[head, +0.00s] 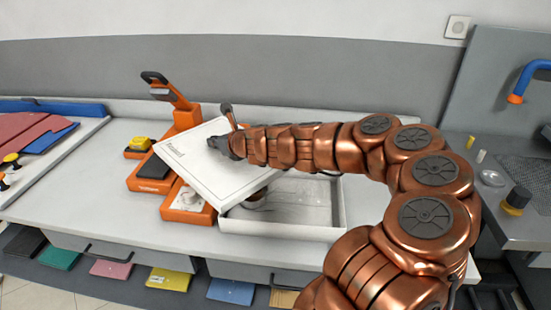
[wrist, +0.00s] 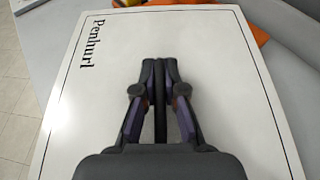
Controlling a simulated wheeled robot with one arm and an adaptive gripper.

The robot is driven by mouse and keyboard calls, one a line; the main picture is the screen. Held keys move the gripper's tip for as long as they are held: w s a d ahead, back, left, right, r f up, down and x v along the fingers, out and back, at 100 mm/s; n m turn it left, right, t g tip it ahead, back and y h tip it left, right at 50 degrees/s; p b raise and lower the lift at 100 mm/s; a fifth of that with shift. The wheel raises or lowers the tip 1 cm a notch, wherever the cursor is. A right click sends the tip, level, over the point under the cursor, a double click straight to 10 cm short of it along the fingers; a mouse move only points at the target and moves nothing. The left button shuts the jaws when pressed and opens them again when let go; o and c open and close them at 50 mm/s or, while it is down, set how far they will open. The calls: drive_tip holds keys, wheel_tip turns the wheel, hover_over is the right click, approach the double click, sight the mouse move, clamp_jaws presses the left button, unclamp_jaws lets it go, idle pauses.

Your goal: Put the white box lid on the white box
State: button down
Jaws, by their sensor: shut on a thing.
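The white box lid (head: 207,163) is a flat white panel with a thin dark border and printed lettering. It is tilted and turned askew, above the left part of the white box and the orange device. My gripper (head: 222,146) is shut on the lid near its upper middle. In the wrist view the lid (wrist: 90,110) fills most of the picture beneath my gripper (wrist: 160,68), whose fingertips are together. The white box (head: 285,229) stands open on the counter, its left part hidden by the lid. A roundish item (head: 256,201) shows inside it.
An orange device (head: 188,211) with an upright arm stands left of the box, partly under the lid. A yellow-topped item (head: 140,145) is beside it. The white counter (head: 100,205) is clear at front left. A grey worktop (head: 500,227) stands at right.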

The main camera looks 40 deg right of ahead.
drive_tip(key=shift+s+d+r+n+g+y, duration=0.2)
drive_tip(key=shift+s+d+n+y, duration=0.05)
drive_tip(key=shift+d+n+y, duration=0.3)
drive_tip(key=shift+s+d+r+n+g+y, duration=0.25)
drive_tip(key=shift+d+n+y, duration=0.15)
drive_tip(key=shift+d, duration=0.25)
drive_tip(key=shift+s+d+r+n+y, duration=0.1)
drive_tip(key=shift+s+d+n+y, duration=0.35)
drive_tip(key=shift+s+y, duration=0.1)
drive_tip(key=s+d+n+g+y, duration=0.1)
drive_tip(key=s+d+n+y+p, duration=0.1)
drive_tip(key=s, duration=0.1)
drive_tip(key=shift+s+d+n+g+y, duration=0.15)
drive_tip(key=shift+s+n+g+y, duration=0.15)
drive_tip(key=shift+g, duration=0.05)
drive_tip(key=s+d+f, duration=0.1)
drive_tip(key=s, duration=0.2)
drive_tip(key=s+d+n+g+y+p, duration=0.1)
drive_tip(key=s+d, duration=0.1)
drive_tip(key=s, duration=0.1)
drive_tip(key=s+d+f+n+y, duration=0.1)
drive_tip(key=s+d, duration=0.1)
drive_tip(key=s, duration=0.1)
drive_tip(key=shift+s+d+f+g+p, duration=0.15)
drive_tip(key=shift+f+g+p, duration=0.15)
drive_tip(key=shift+g, duration=0.1)
drive_tip(key=shift+s+f+b, duration=0.1)
drive_tip(key=shift+f+b, duration=2.3)
drive_tip(key=shift+f, duration=0.85)
